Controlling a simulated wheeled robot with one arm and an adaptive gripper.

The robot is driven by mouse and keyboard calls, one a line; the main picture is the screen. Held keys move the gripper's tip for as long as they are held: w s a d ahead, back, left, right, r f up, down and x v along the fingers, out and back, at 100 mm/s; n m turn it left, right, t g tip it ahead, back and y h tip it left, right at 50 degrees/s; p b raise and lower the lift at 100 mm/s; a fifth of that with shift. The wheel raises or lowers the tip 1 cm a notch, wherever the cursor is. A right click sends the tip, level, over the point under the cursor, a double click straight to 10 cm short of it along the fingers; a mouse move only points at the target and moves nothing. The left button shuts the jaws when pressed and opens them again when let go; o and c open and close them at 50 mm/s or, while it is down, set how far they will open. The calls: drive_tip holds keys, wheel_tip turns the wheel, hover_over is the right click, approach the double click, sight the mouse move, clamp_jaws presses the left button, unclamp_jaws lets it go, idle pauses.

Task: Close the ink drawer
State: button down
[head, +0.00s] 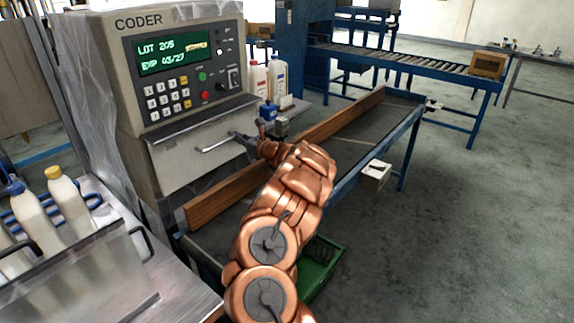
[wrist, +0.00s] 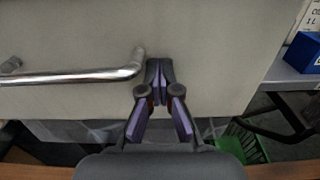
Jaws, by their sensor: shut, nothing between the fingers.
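The ink drawer (head: 195,165) is the grey front panel under the coder's keypad in the head view. A strip of its top edge shows, so it seems to stand slightly out from the coder (head: 185,70). Its silver bar handle (head: 218,146) runs across the front; in the wrist view the handle (wrist: 80,76) lies left of my fingers. My gripper (wrist: 158,68) is shut and empty, its tips at the drawer front just right of the handle's right end. Whether the tips touch the panel is hard to tell. In the head view my arm partly hides the gripper.
A conveyor with a wooden side rail (head: 225,195) runs below the drawer. A green crate (head: 318,262) is under it. Bottles (head: 258,78) stand on a shelf right of the coder; milk bottles (head: 70,200) stand at left. The floor at right is free.

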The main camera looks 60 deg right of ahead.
drive_tip(key=w, duration=0.2)
drive_tip(key=shift+w+d+f, duration=0.1)
drive_tip(key=shift+w, duration=0.3)
drive_tip(key=shift+w+b, duration=0.2)
drive_tip(key=shift+b, duration=0.1)
drive_tip(key=shift+w+r, duration=0.1)
drive_tip(key=shift+r, duration=0.2)
drive_tip(key=shift+w+r, duration=0.1)
drive_tip(key=shift+r, duration=0.05)
drive_tip(key=shift+s+a+f, duration=0.2)
drive_tip(key=shift+s+a, duration=0.1)
drive_tip(key=shift+s, duration=0.3)
drive_tip(key=s+b, duration=0.2)
drive_tip(key=s, duration=1.1)
drive_tip(key=shift+s+a+f, duration=0.15)
drive_tip(key=shift+a, duration=0.05)
